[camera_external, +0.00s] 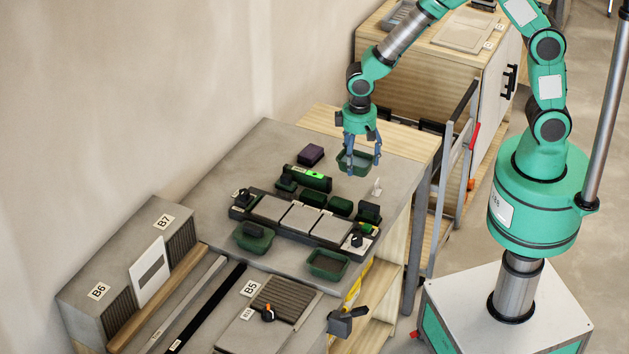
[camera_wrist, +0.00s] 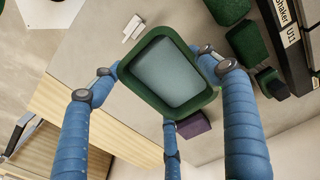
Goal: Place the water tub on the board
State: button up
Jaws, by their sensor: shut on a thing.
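The water tub (camera_external: 345,159) is a small green rectangular tub. In the wrist view the tub (camera_wrist: 130,83) shows a smooth blue-grey surface inside, and it looks roughly level. My gripper (camera_external: 361,165) is shut on the tub, with blue fingers around its outside in the wrist view (camera_wrist: 168,80). It holds the tub over the far right part of the grey worktop. The board (camera_external: 285,232) is a long dark base with several grey tiles on it. It lies on the worktop, left of and nearer the camera than the tub.
Two other green tubs, one left (camera_external: 254,237) and one right (camera_external: 328,264), stand at the board's near side. A small white item (camera_external: 376,187) stands near the right edge.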

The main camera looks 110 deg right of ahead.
jog(key=s, duration=0.3)
jog(key=s+d, duration=0.1)
jog(key=s, duration=0.3)
jog(key=s+d, duration=0.1)
jog(key=s, duration=0.3)
jog(key=shift+d+f+p, duration=0.25)
jog(key=shift+f+p, duration=0.1)
jog(key=shift+f, duration=0.05)
jog(key=s, duration=0.6)
jog(key=s+f, duration=0.1)
jog(key=s, duration=0.3)
jog(key=shift+p, duration=0.3)
jog(key=shift+w, duration=0.1)
jog(key=w+d, duration=0.3)
jog(key=w, duration=0.1)
jog(key=w+d+f+b, duration=0.1)
jog(key=w+d, duration=0.1)
jog(key=w, duration=0.3)
jog(key=w+d, duration=0.3)
jog(key=w, duration=0.1)
jog(key=shift+w+d+f, duration=0.2)
jog(key=shift+d+f, duration=0.1)
jog(key=shift+d, duration=0.05)
jog(key=shift+f+b, duration=0.6)
jog(key=shift+f, duration=1.15)
jog(key=shift+f, duration=0.1)
